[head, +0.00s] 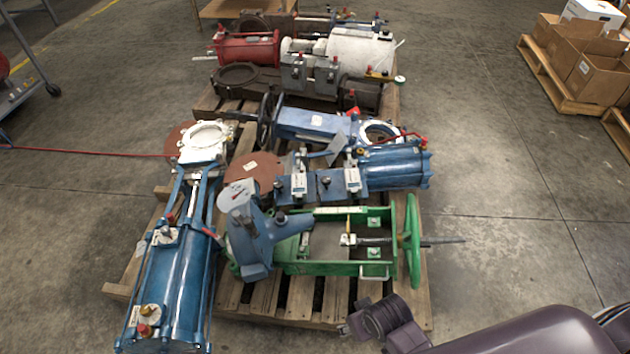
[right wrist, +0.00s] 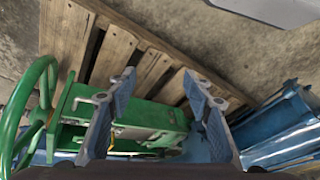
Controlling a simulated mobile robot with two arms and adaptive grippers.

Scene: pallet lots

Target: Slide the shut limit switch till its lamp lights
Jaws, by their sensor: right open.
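I cannot tell for sure which part is the shut limit switch, and I make out no lit lamp. Two small pale boxes, possibly switches, sit on blue brackets in the middle of the pallet: a left box (head: 299,185) and a right box (head: 352,178). A green valve frame (head: 300,267) with a green handwheel (head: 412,240) lies nearest to me; the frame also shows in the right wrist view (right wrist: 135,113). My right gripper (right wrist: 159,75) is open and empty, its fingers over the green frame and pallet slats. My left gripper is out of view.
The slatted pallet (head: 262,298) is crowded. Cardboard boxes (head: 590,77) stand at upper right. The floor to the right is clear.

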